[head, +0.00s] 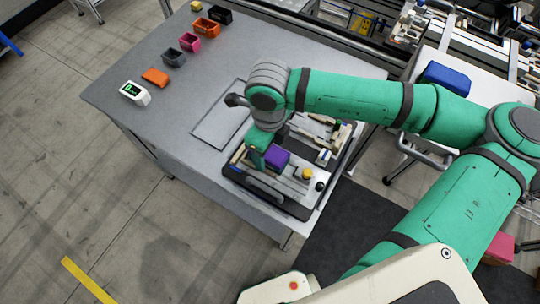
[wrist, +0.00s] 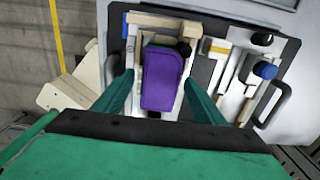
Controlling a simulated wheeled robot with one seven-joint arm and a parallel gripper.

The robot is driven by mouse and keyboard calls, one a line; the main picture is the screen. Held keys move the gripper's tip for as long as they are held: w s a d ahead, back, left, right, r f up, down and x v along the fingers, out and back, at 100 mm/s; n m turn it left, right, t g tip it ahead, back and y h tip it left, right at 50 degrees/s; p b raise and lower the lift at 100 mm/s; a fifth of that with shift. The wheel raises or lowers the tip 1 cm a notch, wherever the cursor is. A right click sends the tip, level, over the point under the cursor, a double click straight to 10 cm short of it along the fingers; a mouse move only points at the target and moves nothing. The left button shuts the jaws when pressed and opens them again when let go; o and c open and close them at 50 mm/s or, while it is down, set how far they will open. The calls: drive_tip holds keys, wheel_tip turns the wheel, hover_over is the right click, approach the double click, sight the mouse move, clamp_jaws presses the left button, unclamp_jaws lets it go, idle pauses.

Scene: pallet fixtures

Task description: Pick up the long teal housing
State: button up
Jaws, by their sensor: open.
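I see no long teal housing in either view; the only teal or green parts I can make out are my own arm and fingers. A purple housing (wrist: 163,78) sits in a fixture on the pallet, and it also shows in the head view (head: 277,157). My gripper (wrist: 158,80) is open, with one finger on each side of the purple housing in the wrist view. I cannot tell whether the fingers touch it. In the head view my gripper (head: 263,148) is low over the pallet and hides part of the fixture.
The dark pallet (head: 262,199) has handles and several pale fixture blocks. Left on the grey table are a white display device (head: 135,93), an orange piece (head: 155,76) and several small bins, including a pink one (head: 189,41). A blue bin (head: 447,76) stands at the right.

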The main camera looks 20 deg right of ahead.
drive_tip(key=shift+w, duration=0.1)
drive_tip(key=c, duration=1.2)
